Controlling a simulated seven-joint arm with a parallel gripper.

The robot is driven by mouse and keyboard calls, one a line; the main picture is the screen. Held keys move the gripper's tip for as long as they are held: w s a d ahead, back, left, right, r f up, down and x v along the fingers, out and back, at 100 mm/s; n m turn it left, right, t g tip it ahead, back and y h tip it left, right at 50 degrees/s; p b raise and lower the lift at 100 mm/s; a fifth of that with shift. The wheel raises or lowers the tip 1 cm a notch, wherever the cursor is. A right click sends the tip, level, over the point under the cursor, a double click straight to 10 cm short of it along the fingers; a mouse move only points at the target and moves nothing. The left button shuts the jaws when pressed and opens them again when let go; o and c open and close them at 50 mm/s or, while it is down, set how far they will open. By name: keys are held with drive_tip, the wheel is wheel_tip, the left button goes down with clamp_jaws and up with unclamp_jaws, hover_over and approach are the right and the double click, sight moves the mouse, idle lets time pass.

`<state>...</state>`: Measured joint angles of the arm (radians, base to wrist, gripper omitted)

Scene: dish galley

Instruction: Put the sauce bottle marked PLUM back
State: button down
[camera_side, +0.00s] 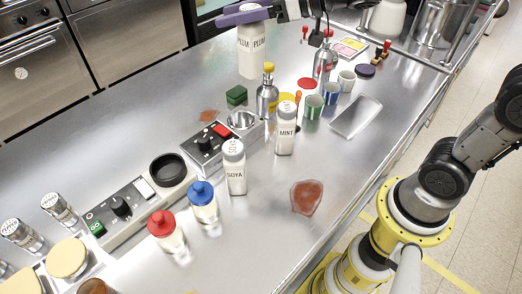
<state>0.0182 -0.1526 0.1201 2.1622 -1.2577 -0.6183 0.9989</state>
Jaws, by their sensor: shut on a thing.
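The white sauce bottle marked PLUM (252,58) is upright at the top middle of the side view, towards the far part of the steel counter. My gripper (246,18), with purple parts, is shut on its top and covers its cap. I cannot tell whether the bottle's base touches the counter.
A control box (208,146), a black ring (168,171), a red-capped bottle (166,232) and a blue-capped bottle (203,204) are nearer. A red-brown patch (306,197) marks the counter.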

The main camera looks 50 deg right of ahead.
drive_tip(key=s+f, duration=0.2)
drive_tip(key=s, duration=1.8)
drive_tip(key=w+a+f, duration=0.2)
drive_tip(key=w+f, duration=0.4)
drive_tip(key=f, duration=0.3)
drive_tip(key=w+a+f, duration=0.3)
drive_tip(key=w+f, duration=0.3)
drive_tip(key=f, duration=0.2)
drive_tip(key=shift+w+f, duration=0.15)
drive_tip(key=shift+f, duration=0.25)
drive_tip(key=shift+a+f, duration=0.1)
drive_tip(key=shift+f, duration=0.05)
